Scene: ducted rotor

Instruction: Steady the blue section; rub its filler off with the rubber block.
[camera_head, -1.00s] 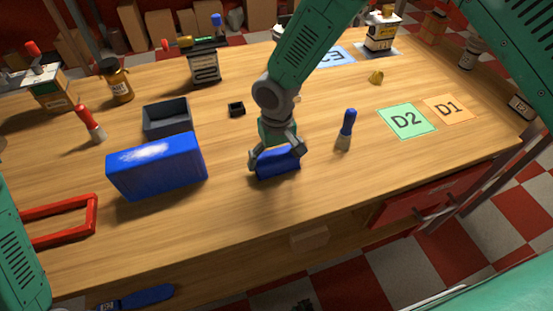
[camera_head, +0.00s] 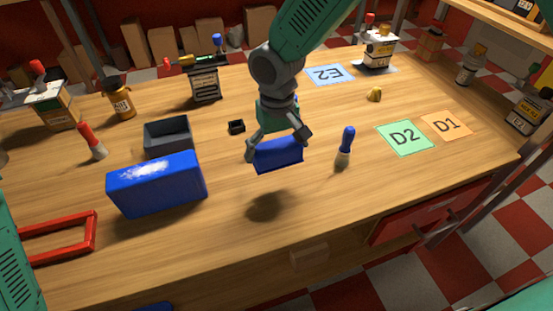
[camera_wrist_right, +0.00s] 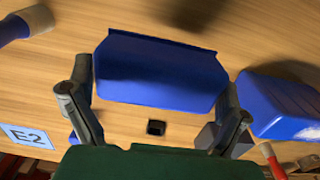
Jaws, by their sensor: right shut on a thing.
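The blue section (camera_head: 157,186) is a long blue box on the bench, left of centre. A whitish filler patch (camera_head: 150,163) shows on its top; in the wrist view the section (camera_wrist_right: 280,103) is at the right, its pale patch at the lower edge. My right gripper (camera_head: 277,147) is shut on a smaller blue block (camera_head: 279,157), seemingly the rubber block. It is held above the bench, right of the section and apart from it, with a shadow beneath. The wrist view shows this block (camera_wrist_right: 160,72) between both fingers. My left gripper is out of view.
A grey open bin (camera_head: 168,136) stands behind the section and a red frame (camera_head: 92,232) lies at its left. A blue-handled brush (camera_head: 345,147) stands right of my right gripper. Bare wood lies in front of the held block.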

